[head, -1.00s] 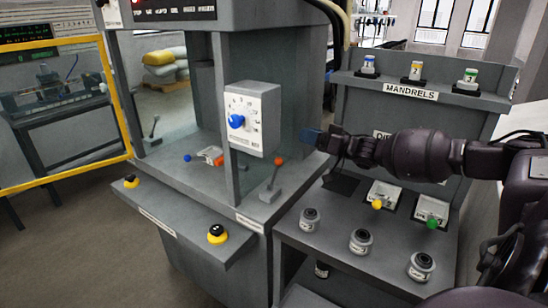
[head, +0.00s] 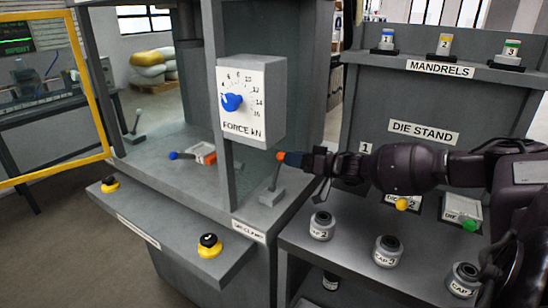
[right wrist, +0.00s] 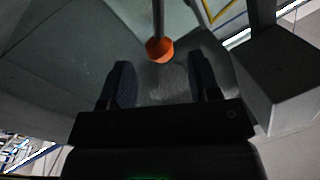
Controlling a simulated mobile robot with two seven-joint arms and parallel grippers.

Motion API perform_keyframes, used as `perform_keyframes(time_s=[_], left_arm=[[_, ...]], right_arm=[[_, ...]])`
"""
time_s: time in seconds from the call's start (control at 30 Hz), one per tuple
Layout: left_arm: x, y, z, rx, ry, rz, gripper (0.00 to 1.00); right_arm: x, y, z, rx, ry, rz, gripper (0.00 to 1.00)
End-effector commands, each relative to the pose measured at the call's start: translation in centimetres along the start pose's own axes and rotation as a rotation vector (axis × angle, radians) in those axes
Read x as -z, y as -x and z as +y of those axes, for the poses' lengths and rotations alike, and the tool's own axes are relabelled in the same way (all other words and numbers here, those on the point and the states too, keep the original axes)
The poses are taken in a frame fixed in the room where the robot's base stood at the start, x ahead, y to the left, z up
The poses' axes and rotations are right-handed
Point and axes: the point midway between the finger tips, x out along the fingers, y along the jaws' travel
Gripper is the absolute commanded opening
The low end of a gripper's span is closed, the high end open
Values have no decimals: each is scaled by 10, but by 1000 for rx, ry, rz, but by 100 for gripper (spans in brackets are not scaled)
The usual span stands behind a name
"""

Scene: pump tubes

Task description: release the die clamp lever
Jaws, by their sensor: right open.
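The die clamp lever (head: 272,178) stands on a small grey base at the right front corner of the press bed, near a partly readable clamp label (head: 248,231). Its orange knob (head: 281,156) is at the top. My right gripper (head: 306,161) comes in from the right with its fingertips close beside the knob. In the right wrist view, the orange knob (right wrist: 160,50) lies just beyond the gap between the open, empty fingers (right wrist: 163,80). Whether they touch it cannot be told. My left gripper is not in view.
The force dial box (head: 251,99) hangs just left of and above the lever. A red-and-white part with a blue-knobbed handle (head: 203,154) lies on the bed. The die stand (head: 350,240) with several caps is at right. Yellow-based buttons (head: 210,246) sit on the front ledge.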

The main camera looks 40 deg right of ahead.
Motion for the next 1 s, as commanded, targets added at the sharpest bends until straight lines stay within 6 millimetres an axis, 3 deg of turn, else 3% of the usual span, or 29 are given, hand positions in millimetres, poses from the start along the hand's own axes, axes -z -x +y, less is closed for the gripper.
perform_keyframes(time_s=[0.43, 0.9, 1.0], left_arm=[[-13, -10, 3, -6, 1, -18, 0], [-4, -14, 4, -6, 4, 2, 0], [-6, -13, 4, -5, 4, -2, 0]], right_arm=[[-2, -52, 1, 1, -1, -1, 56], [0, -61, 0, 0, 0, 0, 56], [0, -61, 0, 0, 0, 0, 44]])
